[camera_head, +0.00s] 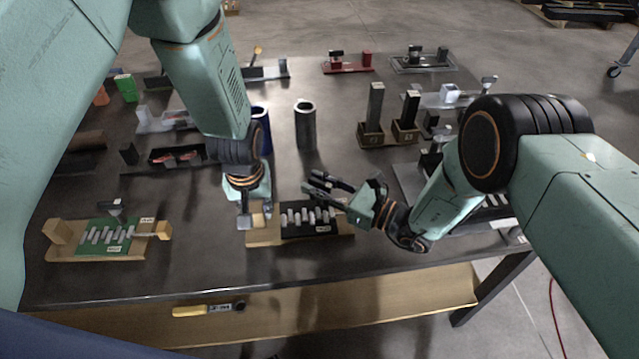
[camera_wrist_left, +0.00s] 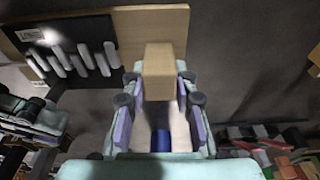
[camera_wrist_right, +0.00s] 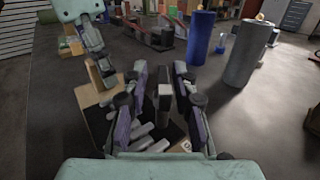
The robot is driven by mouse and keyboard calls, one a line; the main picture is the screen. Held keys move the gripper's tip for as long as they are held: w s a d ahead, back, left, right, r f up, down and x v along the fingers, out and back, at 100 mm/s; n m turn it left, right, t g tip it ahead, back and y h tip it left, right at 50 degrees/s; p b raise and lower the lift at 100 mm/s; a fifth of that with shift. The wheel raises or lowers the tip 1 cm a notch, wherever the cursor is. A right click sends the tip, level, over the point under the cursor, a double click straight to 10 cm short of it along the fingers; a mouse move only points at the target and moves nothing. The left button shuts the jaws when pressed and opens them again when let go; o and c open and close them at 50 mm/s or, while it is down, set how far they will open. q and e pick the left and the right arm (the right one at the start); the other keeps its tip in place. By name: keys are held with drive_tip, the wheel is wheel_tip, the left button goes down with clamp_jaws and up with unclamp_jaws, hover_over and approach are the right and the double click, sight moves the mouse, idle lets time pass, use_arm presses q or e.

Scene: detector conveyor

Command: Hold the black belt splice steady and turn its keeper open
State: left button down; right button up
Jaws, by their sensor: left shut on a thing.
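The black belt splice (camera_head: 292,232) is a dark mat with several pale lacing bars on a wooden base near the table's front edge. My left gripper (camera_head: 254,215) is shut on the wooden end block (camera_wrist_left: 158,72) of its base, one finger on each side. My right gripper (camera_head: 328,186) is above the splice's right part, fingers apart. In the right wrist view a dark upright keeper (camera_wrist_right: 165,100) with a pale top stands between those fingers. I cannot tell whether they touch it. In the head view the keeper is hidden by the right gripper.
A green belt splice (camera_head: 105,237) on a wooden base lies at the left. A dark grey cylinder (camera_head: 305,128) and a blue cylinder (camera_head: 262,130) stand behind. Wooden-based posts (camera_head: 374,115) stand back right. A yellow-handled tool (camera_head: 208,309) lies on the lower shelf. Bare table lies between the two splices.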

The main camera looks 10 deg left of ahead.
drive_tip(key=shift+d, duration=0.15)
drive_tip(key=v, duration=1.1)
drive_tip(key=shift+s+d, duration=0.2)
drive_tip(key=shift+d, duration=0.15)
drive_tip(key=shift+w, duration=0.1)
drive_tip(key=w+r+n, duration=0.1)
drive_tip(key=w+r, duration=0.3)
drive_tip(key=r, duration=0.5)
drive_tip(key=s+f+g+h, duration=0.2)
drive_tip(key=s+f+h, duration=0.2)
drive_tip(key=shift+m, duration=0.4)
drive_tip(key=x, duration=1.1)
drive_tip(key=shift+w+a, duration=0.15)
drive_tip(key=shift+w, duration=0.1)
drive_tip(key=shift+c, duration=0.2)
clamp_jaws()
